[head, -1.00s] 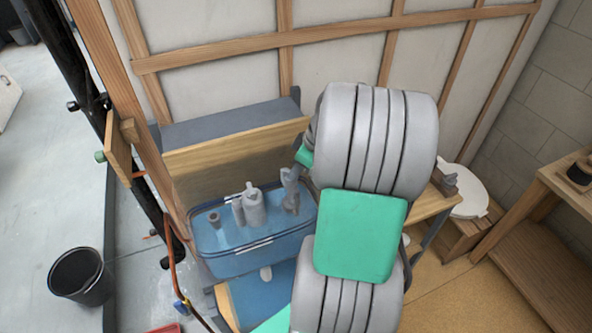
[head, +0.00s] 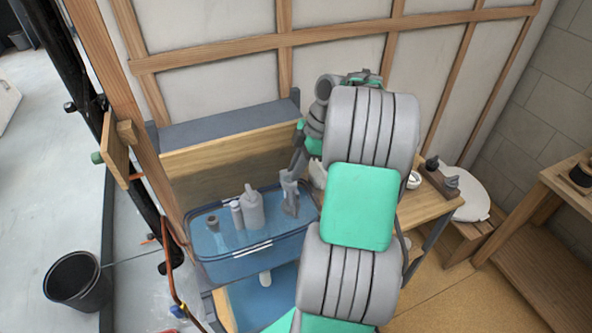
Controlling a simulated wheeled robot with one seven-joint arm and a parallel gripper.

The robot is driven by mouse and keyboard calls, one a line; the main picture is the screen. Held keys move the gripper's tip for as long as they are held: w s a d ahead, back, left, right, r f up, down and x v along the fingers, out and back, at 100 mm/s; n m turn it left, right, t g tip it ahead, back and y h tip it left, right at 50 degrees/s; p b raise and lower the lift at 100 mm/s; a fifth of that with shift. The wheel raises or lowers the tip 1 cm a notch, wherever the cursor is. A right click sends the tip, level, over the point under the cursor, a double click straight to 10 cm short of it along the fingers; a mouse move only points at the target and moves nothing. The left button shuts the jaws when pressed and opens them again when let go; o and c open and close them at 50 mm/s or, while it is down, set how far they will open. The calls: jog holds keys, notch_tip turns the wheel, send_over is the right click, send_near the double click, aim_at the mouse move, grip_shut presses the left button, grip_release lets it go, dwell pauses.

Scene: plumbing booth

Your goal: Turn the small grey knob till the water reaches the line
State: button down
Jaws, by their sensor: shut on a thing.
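An open, see-through blue tank (head: 235,272) holds blue water at the left of the bench, with pale marks on its front wall. I cannot tell which is the line or compare the water with it. Inside stand a grey bottle-like part (head: 253,210), a thinner tube and a short dark-topped pipe. A grey valve-like part (head: 290,196) stands at the tank's right end. My gripper (head: 299,163) points down at this part's top, its fingers shut. The small grey knob is not clearly visible; the fingers and wrist cover that spot, so what they grip is hidden.
A wooden bench (head: 437,205) extends to the right, with a small white cup (head: 413,180) and grey fittings on it. A white round lid-like thing (head: 468,197) lies beyond. A black bucket (head: 78,283) stands on the floor at left. A timber-framed wall rises behind.

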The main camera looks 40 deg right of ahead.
jog(key=shift+n, duration=0.4)
jog(key=c, duration=1.5)
grip_release()
jog(key=shift+w, duration=0.1)
jog(key=shift+o, duration=0.2)
jog(key=w+p+v, duration=0.1)
jog(key=p+v, duration=0.2)
jog(key=v, duration=0.4)
jog(key=shift+s+d+r, duration=0.2)
jog(key=shift+s+r, duration=0.15)
jog(key=shift+s, duration=0.1)
